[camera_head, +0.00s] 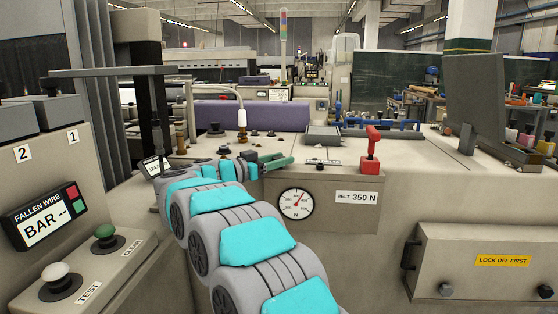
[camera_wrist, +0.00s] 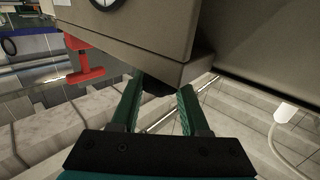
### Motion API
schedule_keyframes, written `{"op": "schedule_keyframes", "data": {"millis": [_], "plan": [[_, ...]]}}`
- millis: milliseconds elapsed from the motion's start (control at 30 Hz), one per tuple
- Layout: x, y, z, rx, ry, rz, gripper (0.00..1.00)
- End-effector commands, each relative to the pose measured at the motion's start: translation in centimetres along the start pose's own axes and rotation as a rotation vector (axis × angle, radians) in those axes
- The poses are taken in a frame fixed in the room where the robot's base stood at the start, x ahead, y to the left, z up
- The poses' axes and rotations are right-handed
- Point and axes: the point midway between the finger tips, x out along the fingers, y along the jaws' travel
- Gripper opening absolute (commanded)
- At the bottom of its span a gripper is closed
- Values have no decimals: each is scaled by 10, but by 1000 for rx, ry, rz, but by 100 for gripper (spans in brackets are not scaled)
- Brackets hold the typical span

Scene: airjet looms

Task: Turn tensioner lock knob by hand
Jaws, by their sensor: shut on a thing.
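The tensioner box (camera_head: 340,215) carries a round dial gauge (camera_head: 296,204) marked N and a label reading BELT 350 N. My gripper (camera_head: 277,161) is at the box's upper left corner in the head view. In the wrist view, the green fingers of my gripper (camera_wrist: 161,84) are shut on a dark knob (camera_wrist: 156,89) at the box's edge. Only part of the knob shows between the fingers. In the head view, I cannot make out the knob at the gripper.
A red T-handle (camera_head: 372,148) stands on the box's right end, and shows left of my fingers in the wrist view (camera_wrist: 86,62). A lower box (camera_head: 470,280) reads LOCK OFF FIRST. A panel with TEST and CLEAR buttons (camera_head: 70,275) is at left.

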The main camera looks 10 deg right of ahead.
Motion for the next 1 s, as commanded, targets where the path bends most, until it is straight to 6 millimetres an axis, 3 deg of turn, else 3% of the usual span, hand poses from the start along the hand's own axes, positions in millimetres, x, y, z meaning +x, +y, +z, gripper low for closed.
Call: {"op": "schedule_keyframes", "data": {"millis": [400, 433, 700, 1000], "plan": [[1, 0, -3, 2, 4, 5, 0], [1, 0, -3, 2, 5, 5, 46], [0, 0, -2, 2, 3, 5, 75], [0, 0, -4, 2, 2, 5, 75]]}}
